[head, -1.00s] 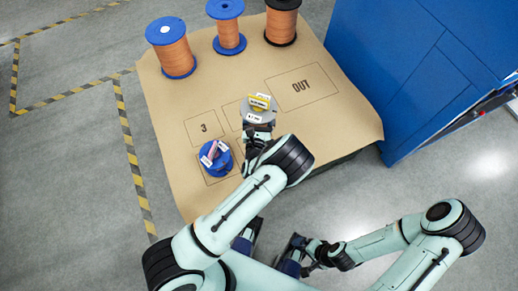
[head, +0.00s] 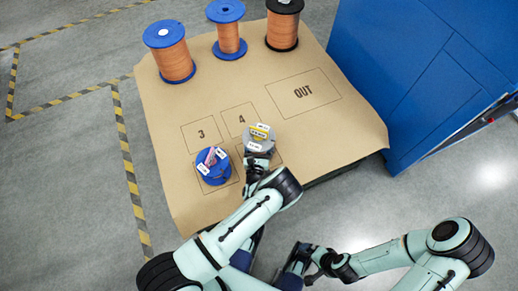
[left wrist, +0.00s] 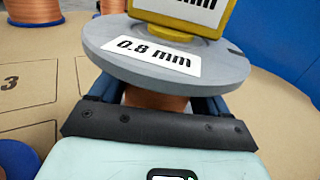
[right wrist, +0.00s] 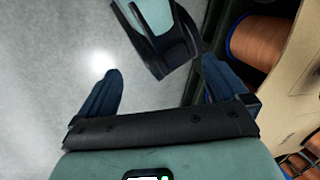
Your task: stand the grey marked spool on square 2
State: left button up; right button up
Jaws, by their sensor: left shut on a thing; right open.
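The grey spool (head: 259,138) has a yellow tag and white labels on its top flange. My left gripper (head: 257,164) is shut on it, below the top flange. The left wrist view shows the flange (left wrist: 225,68) labelled "0.8 mm", with a copper winding between the fingers. The spool looks roughly upright over the outlined square (head: 279,160) in front of square 4. That square's number is hidden, and I cannot tell whether the spool touches the table. My right gripper (right wrist: 160,95) is open and empty, away from the table.
A blue spool (head: 213,165) stands on the square left of the grey spool. Squares 3 (head: 203,134) and 4 (head: 241,120) and the OUT box (head: 303,92) are empty. Three copper spools stand along the back. A blue cabinet (head: 420,70) is at the right.

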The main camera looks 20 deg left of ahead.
pick_arm(q)
notch_tip(320, 180, down, 4)
jog(key=shift+f+b, duration=0.1)
jog(key=shift+b, duration=0.65)
pick_arm(e)
jog(key=shift+w+d+f+t, duration=0.25)
jog(key=shift+w+f, duration=0.2)
jog(key=shift+w, duration=0.15)
jog(key=shift+w+d+f+t, duration=0.15)
jog(key=shift+w+d+f, duration=0.1)
jog(key=shift+w+f, duration=0.25)
jog(key=shift+r, duration=0.1)
